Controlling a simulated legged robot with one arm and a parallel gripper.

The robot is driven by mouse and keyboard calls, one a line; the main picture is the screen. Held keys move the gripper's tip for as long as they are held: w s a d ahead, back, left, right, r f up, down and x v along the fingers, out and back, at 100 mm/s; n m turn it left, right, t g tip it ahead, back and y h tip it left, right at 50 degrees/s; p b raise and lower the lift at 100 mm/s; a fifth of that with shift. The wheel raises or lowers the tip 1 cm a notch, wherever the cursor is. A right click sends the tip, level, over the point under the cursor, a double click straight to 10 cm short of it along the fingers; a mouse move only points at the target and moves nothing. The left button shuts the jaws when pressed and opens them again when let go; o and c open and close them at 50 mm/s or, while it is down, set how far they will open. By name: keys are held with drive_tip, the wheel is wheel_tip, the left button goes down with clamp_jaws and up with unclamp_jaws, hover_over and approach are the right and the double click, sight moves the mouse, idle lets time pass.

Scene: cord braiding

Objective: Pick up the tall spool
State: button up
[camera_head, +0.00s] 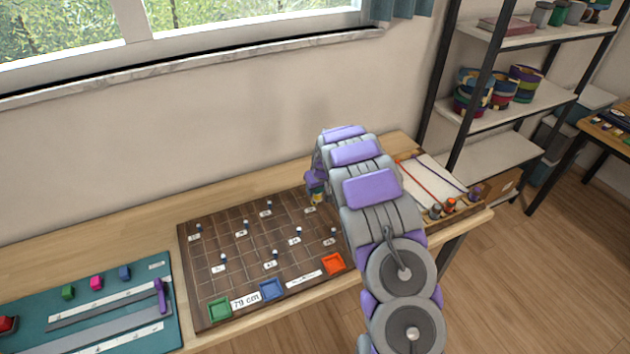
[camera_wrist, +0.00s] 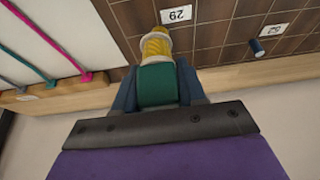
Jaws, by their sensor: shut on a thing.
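The tall spool (camera_wrist: 154,46) shows yellow windings with a pale rim at the far end and a wide green band nearer to me. My gripper (camera_wrist: 157,88) is shut on it, with one dark blue finger on each side of the green part. In the head view my gripper (camera_head: 316,186) is at the far right part of the brown board, largely hidden behind my arm. A little of the spool's yellow (camera_head: 319,198) shows below it. I cannot tell whether the spool touches the board.
The brown grid board (camera_head: 205,290) carries several small pegs with number labels and green, blue and orange square trays. A white panel with cords (camera_head: 437,178) lies to the right. A teal mat (camera_head: 100,335) is at left. The wall stands close behind the table.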

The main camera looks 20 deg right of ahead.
drive_tip(key=shift+s+a+r+p, duration=0.15)
drive_tip(key=shift+s+a, duration=0.25)
drive_tip(key=shift+s, duration=0.9)
drive_tip(key=shift+s+a+r+p, duration=0.15)
drive_tip(key=shift+s+a, duration=0.25)
drive_tip(key=shift+s, duration=0.95)
drive_tip(key=shift+s+a+r+p, duration=0.15)
drive_tip(key=shift+s+a, duration=0.25)
drive_tip(key=shift+s, duration=0.9)
